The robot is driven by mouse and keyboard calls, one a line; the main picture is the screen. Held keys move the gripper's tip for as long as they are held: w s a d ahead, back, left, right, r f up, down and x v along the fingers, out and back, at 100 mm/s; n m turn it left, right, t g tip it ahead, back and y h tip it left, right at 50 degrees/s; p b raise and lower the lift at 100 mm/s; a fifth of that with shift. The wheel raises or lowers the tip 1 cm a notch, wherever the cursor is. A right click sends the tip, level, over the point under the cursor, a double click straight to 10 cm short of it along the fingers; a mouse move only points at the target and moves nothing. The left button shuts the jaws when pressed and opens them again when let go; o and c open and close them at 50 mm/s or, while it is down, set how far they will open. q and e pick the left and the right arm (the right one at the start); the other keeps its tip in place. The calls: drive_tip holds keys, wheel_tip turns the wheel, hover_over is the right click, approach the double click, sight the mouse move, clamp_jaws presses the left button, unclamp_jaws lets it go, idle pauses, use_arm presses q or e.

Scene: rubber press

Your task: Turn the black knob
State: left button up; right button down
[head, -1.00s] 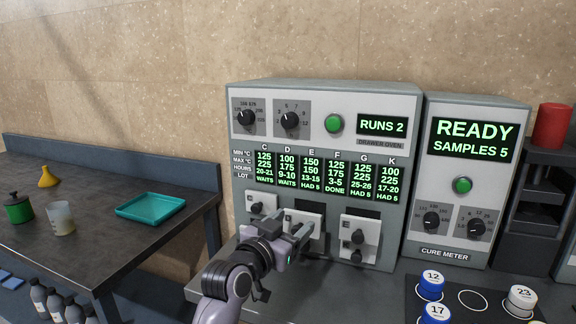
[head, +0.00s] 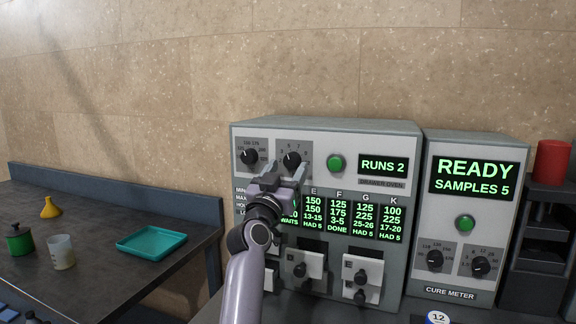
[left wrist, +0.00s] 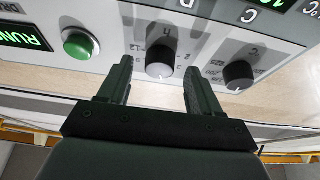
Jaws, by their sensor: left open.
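In the left wrist view this knob (left wrist: 160,61) shows between the two open fingertips (left wrist: 157,70), with a gap on each side. I cannot tell whether the fingers reach around it. The other knob (left wrist: 238,75) lies to the right of the fingers there. My right gripper is not in view.
A green button (head: 336,162) and the RUNS 2 display (head: 383,165) sit right of the knobs. Drawers with black handles (head: 301,269) are below. The cure meter (head: 465,210) also has black knobs. A side table holds a teal tray (head: 151,243).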

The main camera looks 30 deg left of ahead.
use_arm(q)
drive_tip(key=shift+x, duration=0.75)
drive_tip(key=c, duration=1)
drive_tip(key=shift+f, duration=0.1)
drive_tip(key=shift+c, duration=0.2)
